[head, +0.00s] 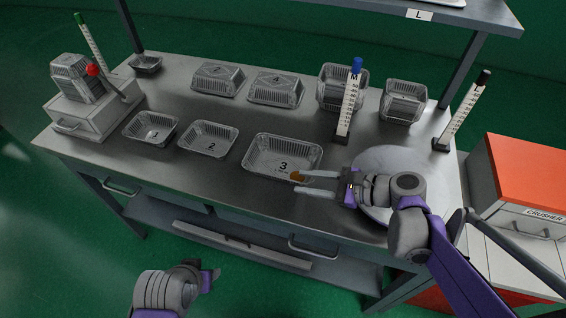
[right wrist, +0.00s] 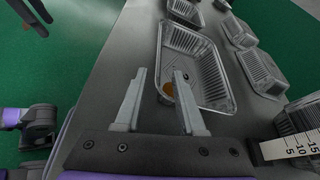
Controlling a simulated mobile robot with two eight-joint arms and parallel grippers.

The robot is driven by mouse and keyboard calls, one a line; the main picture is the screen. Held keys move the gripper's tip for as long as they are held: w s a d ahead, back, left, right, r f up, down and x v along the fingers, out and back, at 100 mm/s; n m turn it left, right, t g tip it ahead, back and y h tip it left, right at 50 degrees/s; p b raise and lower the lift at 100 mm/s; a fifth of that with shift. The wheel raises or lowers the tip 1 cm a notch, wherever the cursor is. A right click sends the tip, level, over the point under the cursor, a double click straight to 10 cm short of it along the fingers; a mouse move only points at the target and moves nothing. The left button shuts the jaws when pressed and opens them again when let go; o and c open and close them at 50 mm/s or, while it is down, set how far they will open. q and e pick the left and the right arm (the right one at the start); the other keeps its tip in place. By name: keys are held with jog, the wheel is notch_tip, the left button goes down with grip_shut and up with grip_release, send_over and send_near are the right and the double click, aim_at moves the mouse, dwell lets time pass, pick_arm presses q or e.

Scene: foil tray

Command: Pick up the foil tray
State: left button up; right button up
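The foil tray marked 3 (head: 262,168) stands upright and open at the front of the metal bench; it also shows in the right wrist view (right wrist: 208,62). A small orange-brown spot (right wrist: 168,88) is at its near right corner. My right gripper (head: 300,183) is open, with its fingertips at that corner; in the right wrist view the fingers (right wrist: 160,72) are apart with nothing clearly held. I cannot tell if they touch the rim. Smaller foil trays marked 2 (head: 208,138) and 1 (head: 152,129) stand to the left. My left gripper (head: 205,276) is low in front of the bench, its fingers unclear.
Upturned foil trays (head: 277,88) and foil stacks (head: 403,100) stand behind. A ruler post with a blue top (head: 350,100) rises right of tray 3. A round metal plate (head: 375,160) lies under my right arm. The orange-topped crusher (head: 535,170) stands at right.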

aim_at(284, 179)
jog(key=b+x, duration=0.1)
jog(key=x, duration=0.6)
jog(key=shift+w+d, duration=0.1)
grip_shut()
